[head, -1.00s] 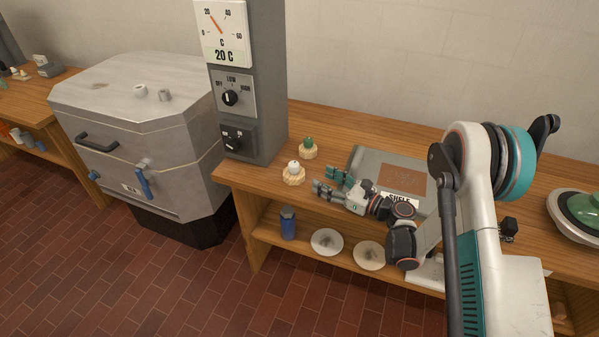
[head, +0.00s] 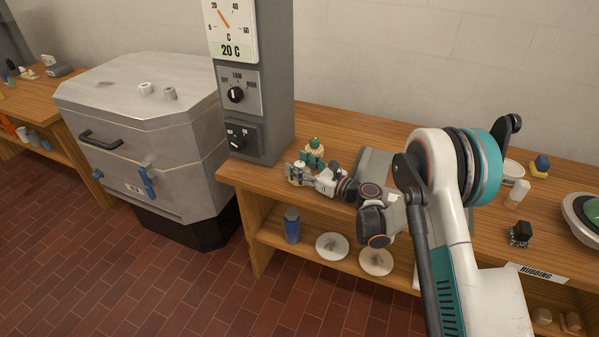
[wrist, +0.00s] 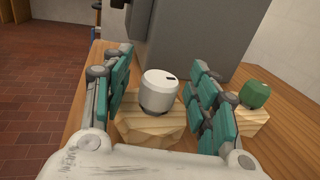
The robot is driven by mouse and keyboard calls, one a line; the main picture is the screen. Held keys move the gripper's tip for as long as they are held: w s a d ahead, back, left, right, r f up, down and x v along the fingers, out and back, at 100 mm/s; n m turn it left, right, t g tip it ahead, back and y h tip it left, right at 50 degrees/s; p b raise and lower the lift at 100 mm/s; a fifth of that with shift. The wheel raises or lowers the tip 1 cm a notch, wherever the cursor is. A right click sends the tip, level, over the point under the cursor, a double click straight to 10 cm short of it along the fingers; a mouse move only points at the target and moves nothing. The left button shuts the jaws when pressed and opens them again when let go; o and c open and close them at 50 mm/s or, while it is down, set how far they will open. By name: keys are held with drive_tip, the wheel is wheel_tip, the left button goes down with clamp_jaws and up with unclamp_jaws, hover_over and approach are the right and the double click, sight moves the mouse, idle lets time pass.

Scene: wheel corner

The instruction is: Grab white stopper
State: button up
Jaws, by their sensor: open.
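The white stopper (wrist: 159,90) is a small white knob with a dark mark on top. It sits upright on a pale faceted wooden block (wrist: 150,132) on the bench. My gripper (wrist: 160,92) is open, with its teal-padded fingers on either side of the stopper and gaps visible between them. In the head view my gripper (head: 304,168) is at the bench's left end, and its fingers mostly hide the stopper and block. A green stopper (wrist: 255,94) on its own wooden block (wrist: 250,120) stands just right of the right finger.
A grey control column (head: 250,90) with dials rises just behind the gripper. A metal cabinet (head: 150,140) stands on the floor to the left. The wooden bench (head: 240,178) ends just left of the gripper. The shelf below holds a blue bottle (head: 292,225) and pale discs (head: 332,246).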

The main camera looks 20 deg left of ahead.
drive_tip(key=shift+w+a, duration=0.1)
drive_tip(key=shift+a, duration=0.1)
drive_tip(key=c, duration=1.2)
drive_tip(key=shift+r, duration=0.1)
